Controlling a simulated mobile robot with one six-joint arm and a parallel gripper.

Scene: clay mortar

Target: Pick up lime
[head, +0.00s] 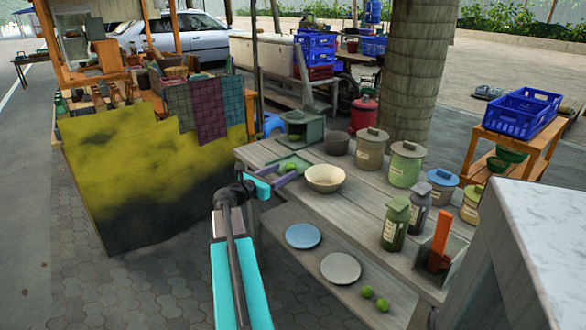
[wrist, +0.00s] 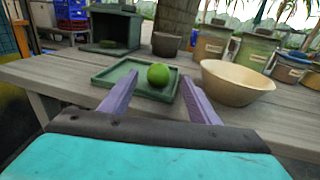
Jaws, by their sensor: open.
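A round green lime (wrist: 158,75) sits on a square green tray (wrist: 105,75) on the wooden table. The tray (head: 303,160) also shows in the head view, with the lime (head: 291,166) small beside my fingers. My gripper (head: 284,173) is open, with its purple fingers reaching over the table's near left edge. In the wrist view, the fingers of my gripper (wrist: 159,84) are spread to either side of the lime, which appears between and slightly beyond the tips. Nothing is held. Two more limes (head: 367,291) (head: 382,304) lie on the lower shelf.
A cream bowl (head: 325,179) stands close right of the tray. A green box-like stand (head: 302,130) is behind it. Several lidded canisters (head: 371,150) and bottles (head: 394,223) line the table. Two plates (head: 303,236) (head: 341,268) lie on the lower shelf (head: 285,262).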

